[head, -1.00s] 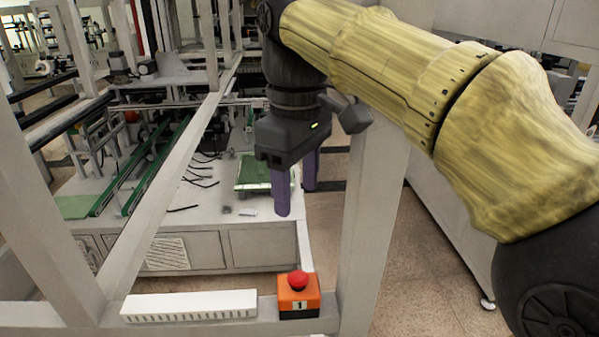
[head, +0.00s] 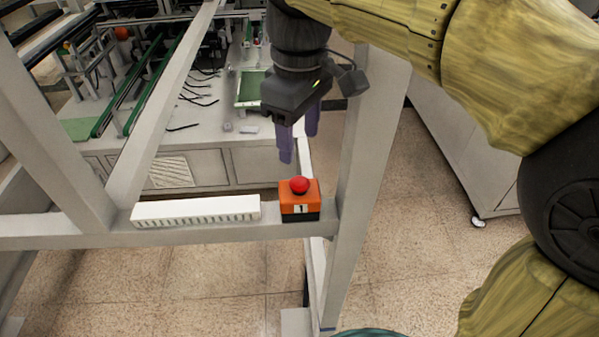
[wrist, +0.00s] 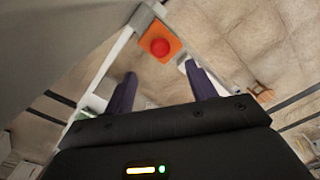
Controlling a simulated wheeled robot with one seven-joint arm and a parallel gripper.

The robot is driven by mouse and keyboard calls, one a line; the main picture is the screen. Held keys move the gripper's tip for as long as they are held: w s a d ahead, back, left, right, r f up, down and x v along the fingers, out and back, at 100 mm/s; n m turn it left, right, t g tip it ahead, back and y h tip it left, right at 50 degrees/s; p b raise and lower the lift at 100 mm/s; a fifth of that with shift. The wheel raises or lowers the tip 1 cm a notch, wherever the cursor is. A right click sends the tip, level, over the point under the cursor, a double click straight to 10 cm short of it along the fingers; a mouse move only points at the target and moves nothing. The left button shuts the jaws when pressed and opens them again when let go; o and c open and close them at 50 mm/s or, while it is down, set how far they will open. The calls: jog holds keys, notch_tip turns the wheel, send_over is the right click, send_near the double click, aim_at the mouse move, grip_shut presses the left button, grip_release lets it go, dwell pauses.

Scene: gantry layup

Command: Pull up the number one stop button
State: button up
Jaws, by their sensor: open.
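The number one stop button is a red mushroom knob (head: 299,185) on an orange box (head: 299,202) with a "1" label. It sits on the grey frame rail (head: 240,232) beside an upright post. In the wrist view the red knob (wrist: 160,47) and its orange box are beyond the fingertips. My gripper (head: 299,148) is above the button, pointing down, with its purple fingers apart and nothing between them. It does not touch the button. In the wrist view my gripper (wrist: 158,75) shows its two fingers spread, with the button ahead between their lines.
A white slotted strip (head: 196,211) lies on the rail left of the button. A grey post (head: 368,170) rises close to its right. Behind is a machine bench (head: 240,150) with a green board. Tiled floor lies open below and to the right.

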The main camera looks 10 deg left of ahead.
aim_at(299, 181)
notch_tip(299, 181, down, 10)
jog(key=shift+r+p, duration=0.25)
jog(key=shift+p, duration=0.25)
jog(key=c, duration=1)
jog(key=shift+r, duration=0.25)
jog(key=o, duration=1)
jog(key=shift+f, duration=0.1)
jog(key=shift+o, duration=0.2)
